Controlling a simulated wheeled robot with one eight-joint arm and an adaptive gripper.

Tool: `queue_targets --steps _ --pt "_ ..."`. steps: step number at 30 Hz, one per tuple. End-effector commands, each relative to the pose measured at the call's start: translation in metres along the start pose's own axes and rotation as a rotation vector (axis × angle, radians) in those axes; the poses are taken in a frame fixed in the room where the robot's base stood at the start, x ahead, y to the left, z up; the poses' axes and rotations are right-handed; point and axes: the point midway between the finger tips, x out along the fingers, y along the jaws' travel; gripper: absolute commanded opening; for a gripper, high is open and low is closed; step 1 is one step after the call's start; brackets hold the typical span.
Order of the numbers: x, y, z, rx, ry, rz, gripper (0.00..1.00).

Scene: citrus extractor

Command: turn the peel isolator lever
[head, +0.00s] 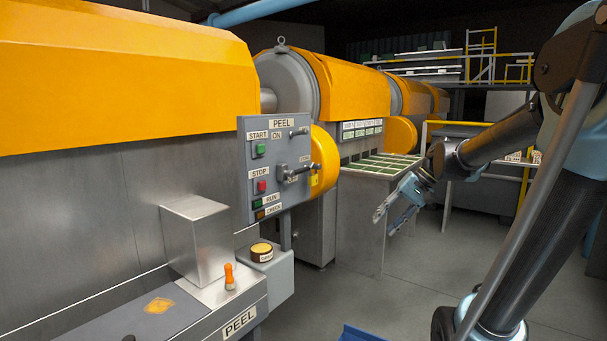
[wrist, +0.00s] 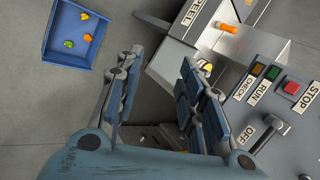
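The grey PEEL control panel (head: 268,165) stands left of centre in the head view. A dark lever (head: 298,172) sticks out from its lower right part, by an OFF label; it lies roughly level. In the wrist view part of a grey lever (wrist: 268,134) shows beside the OFF label at lower right. A small handle (head: 299,132) sits higher on the panel, right of the ON label. My gripper (head: 386,219) is open and empty, right of the panel and apart from it. In the wrist view its fingers (wrist: 160,92) are spread, with nothing between them.
The panel carries a green START button (head: 260,150) and a red STOP button (head: 262,187). An orange-handled lever (head: 229,276) stands on the ledge below. A blue bin (wrist: 74,60) with a few fruits sits on the floor.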

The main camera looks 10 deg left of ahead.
Motion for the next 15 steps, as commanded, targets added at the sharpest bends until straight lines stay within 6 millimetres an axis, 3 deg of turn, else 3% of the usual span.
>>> queue_targets --steps 6,15 --pt "-0.01 -0.053 -0.052 -0.003 -0.073 -0.167 0.36" --pt "-0.02 -0.115 -0.122 -0.023 -0.18 -0.397 0.36"
